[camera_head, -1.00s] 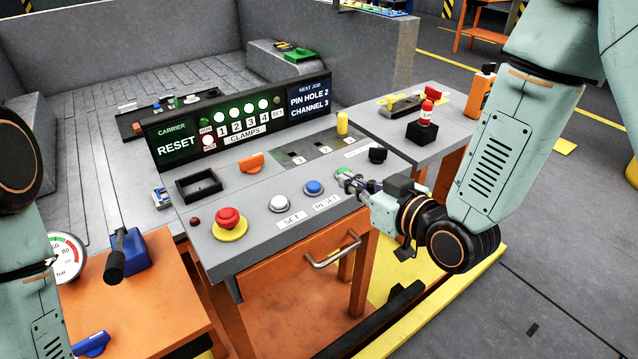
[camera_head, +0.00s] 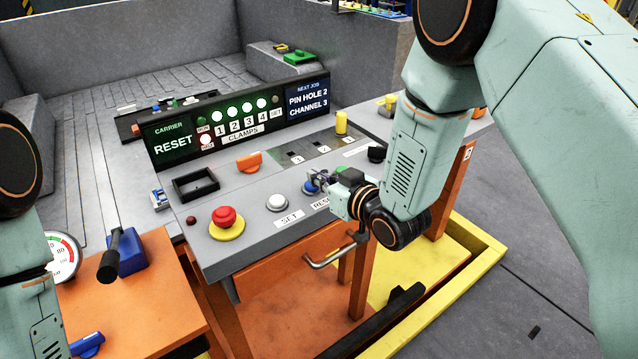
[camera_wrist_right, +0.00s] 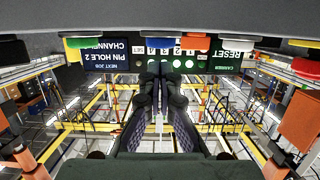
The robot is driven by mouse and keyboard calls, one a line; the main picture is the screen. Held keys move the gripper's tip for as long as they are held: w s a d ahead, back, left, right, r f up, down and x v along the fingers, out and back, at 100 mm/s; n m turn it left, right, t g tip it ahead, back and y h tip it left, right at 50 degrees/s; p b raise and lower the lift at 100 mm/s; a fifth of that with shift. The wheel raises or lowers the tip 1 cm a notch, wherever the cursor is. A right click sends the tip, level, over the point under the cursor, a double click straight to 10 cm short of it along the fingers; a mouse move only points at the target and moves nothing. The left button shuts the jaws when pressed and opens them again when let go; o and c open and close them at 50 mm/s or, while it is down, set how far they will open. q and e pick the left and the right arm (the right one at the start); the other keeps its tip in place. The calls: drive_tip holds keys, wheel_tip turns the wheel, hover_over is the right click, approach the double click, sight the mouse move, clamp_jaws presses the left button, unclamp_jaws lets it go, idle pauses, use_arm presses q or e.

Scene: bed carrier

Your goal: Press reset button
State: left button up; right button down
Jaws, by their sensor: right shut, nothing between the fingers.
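The reset button is the blue round button (camera_head: 309,187) on the grey sloping console, above the partly covered RESET label (camera_head: 320,203). My right gripper (camera_head: 318,179) is shut and empty, with its tips close to the blue button; I cannot tell whether they touch it. The right wrist view is upside down.
The white SET button (camera_head: 277,203) and red emergency button (camera_head: 226,218) are left of the blue one. A black knob (camera_head: 376,153) is to the right. The display (camera_head: 172,143) reads RESET. A drawer handle (camera_head: 330,254) juts out below the console.

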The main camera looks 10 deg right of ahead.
drive_tip(key=shift+f, duration=0.6)
